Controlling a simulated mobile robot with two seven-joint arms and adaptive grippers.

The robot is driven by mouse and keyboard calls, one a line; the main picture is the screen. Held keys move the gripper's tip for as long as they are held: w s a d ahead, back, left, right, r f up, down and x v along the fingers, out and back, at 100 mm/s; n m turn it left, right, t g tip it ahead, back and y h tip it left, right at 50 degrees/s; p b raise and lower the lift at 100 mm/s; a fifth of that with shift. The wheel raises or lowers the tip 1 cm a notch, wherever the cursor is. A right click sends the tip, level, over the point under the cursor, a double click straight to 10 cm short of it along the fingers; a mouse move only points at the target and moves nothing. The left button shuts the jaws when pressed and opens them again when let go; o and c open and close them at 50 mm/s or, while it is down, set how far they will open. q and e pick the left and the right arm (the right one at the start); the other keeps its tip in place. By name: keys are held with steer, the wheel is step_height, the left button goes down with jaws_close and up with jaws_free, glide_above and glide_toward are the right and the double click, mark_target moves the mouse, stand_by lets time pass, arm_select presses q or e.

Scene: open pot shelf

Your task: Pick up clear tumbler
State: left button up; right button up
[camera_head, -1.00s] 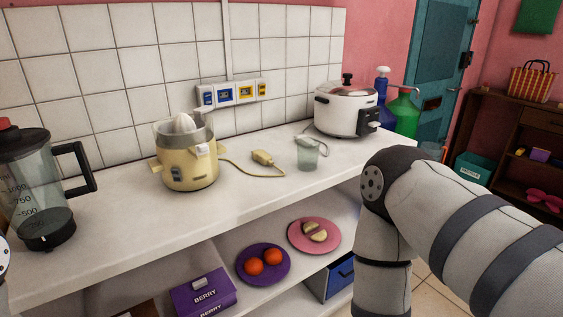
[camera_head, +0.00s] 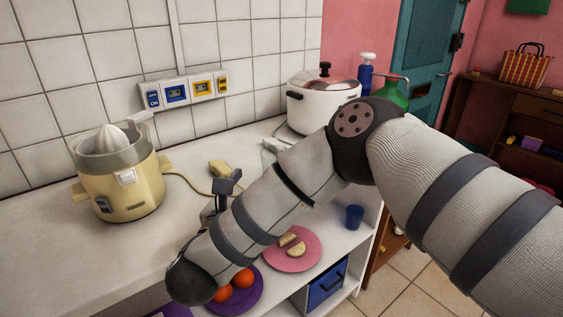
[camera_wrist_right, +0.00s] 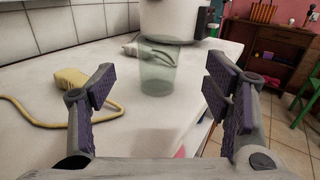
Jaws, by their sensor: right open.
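The clear tumbler (camera_wrist_right: 157,76) is a pale greenish see-through cup standing upright on the white counter. In the right wrist view it is centred beyond and between my fingers, not touching either one. In the head view only a sliver of it (camera_head: 270,152) seems to show, mostly hidden behind my right arm. My right gripper (camera_wrist_right: 160,92) is open and empty, its two purple-padded fingers spread apart. In the head view the right gripper (camera_head: 226,184) is partly hidden by my forearm, over the counter's front side. My left gripper is not in view.
A white cooker (camera_head: 316,105) stands behind the tumbler. A yellow plug block (camera_wrist_right: 76,82) with a cord lies left of my fingers. A cream juicer (camera_head: 122,180) stands on the left. Below, the shelf holds a pink plate (camera_head: 306,262) and a blue cup (camera_head: 354,216).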

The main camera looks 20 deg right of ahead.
mark_target(279, 150)
steer(key=w+d+f+b, duration=0.2)
steer(key=shift+w+d, duration=0.15)
steer(key=shift+w, duration=0.25)
steer(key=shift+w+d+r+p, duration=0.3)
steer(key=shift+w+d+r, duration=0.25)
steer(key=shift+w+r, duration=0.3)
steer(key=x, duration=0.5)
steer(key=shift+w+a, duration=0.1)
steer(key=shift+a, duration=0.05)
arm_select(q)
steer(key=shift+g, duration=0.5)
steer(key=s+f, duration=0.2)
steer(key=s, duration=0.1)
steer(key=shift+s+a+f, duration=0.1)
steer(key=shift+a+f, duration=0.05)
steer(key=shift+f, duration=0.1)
arm_select(e)
steer(key=c, duration=1.3)
